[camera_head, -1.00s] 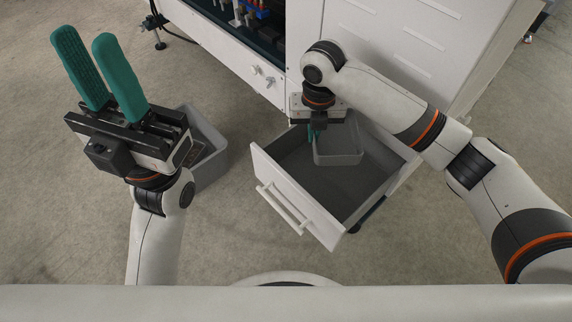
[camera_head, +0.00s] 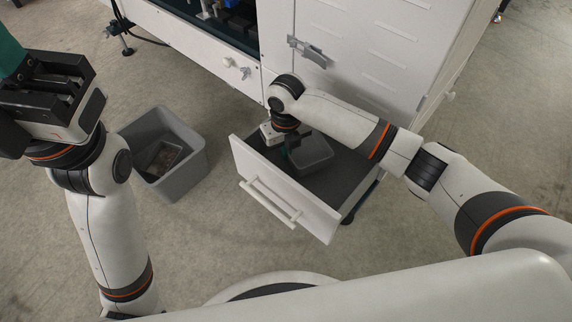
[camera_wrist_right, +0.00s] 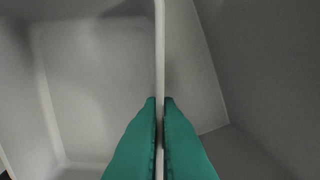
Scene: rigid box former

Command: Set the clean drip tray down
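The drip tray (camera_head: 314,156) is a small grey open box inside the pulled-out drawer (camera_head: 338,183), near its back. My right gripper (camera_head: 291,150) reaches down into the drawer at the tray's left side. In the right wrist view, the green fingertips (camera_wrist_right: 160,105) are shut on the tray's thin upright wall (camera_wrist_right: 160,55), one on each side. The tray's floor shows to the left of that wall. I cannot tell whether the tray touches the drawer floor. My left gripper (camera_head: 12,58) is at the left edge of the head view, its fingers mostly cut off.
The drawer's white front (camera_head: 285,195) has a bar handle (camera_head: 268,203). A grey bin (camera_head: 192,170) stands on the floor to the left, with a flat dark item (camera_head: 166,156) inside. The white cabinet (camera_head: 365,60) rises behind the drawer. Open floor lies between bin and drawer.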

